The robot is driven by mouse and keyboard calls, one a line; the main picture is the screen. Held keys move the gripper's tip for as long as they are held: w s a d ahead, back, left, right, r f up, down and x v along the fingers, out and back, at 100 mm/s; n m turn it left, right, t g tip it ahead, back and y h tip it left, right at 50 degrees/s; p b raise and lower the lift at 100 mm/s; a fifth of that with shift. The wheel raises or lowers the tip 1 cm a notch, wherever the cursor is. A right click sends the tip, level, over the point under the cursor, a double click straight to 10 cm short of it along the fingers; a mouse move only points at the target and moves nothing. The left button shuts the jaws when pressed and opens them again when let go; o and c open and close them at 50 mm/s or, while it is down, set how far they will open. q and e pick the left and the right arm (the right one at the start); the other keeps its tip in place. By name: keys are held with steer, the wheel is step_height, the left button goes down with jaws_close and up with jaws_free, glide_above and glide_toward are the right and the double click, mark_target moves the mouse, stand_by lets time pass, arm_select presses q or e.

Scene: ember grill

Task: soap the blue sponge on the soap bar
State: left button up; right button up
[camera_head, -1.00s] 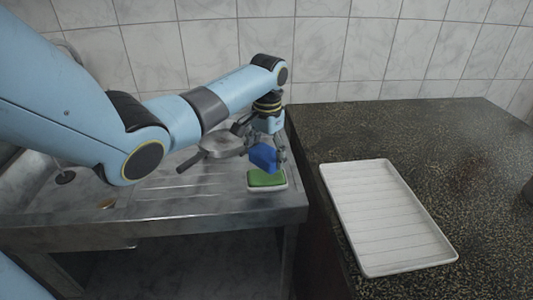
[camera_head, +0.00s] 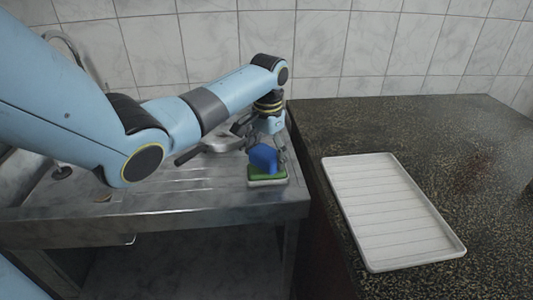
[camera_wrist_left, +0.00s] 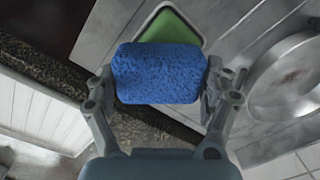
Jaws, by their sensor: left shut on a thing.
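My left gripper (camera_head: 268,150) is shut on the blue sponge (camera_head: 263,158), held between its two fingers. The sponge also shows in the left wrist view (camera_wrist_left: 160,73), with a finger on each side. In the wrist view the soap (camera_wrist_left: 170,28) shows beyond the sponge. My right gripper is not in view.
A metal pan (camera_head: 222,143) lies on the drainboard (camera_head: 180,205), left of the gripper. A dark stone counter (camera_head: 470,165) stands to the right, with a white ribbed tray (camera_head: 392,210) on it. A tiled wall is behind.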

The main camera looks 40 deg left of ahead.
mark_target(266, 151)
arm_select(q)
steer(key=shift+f, duration=0.15)
steer(key=shift+f, duration=0.3)
stand_by(0.4)
stand_by(0.5)
steer(key=shift+f, duration=0.1)
stand_by(1.2)
step_height(266, 151, up, 5)
steer(key=p, duration=0.5)
steer(key=shift+f+p, duration=0.1)
steer(key=shift+p, duration=0.25)
steer(key=shift+r+p, duration=0.65)
steer(key=shift+r, duration=0.5)
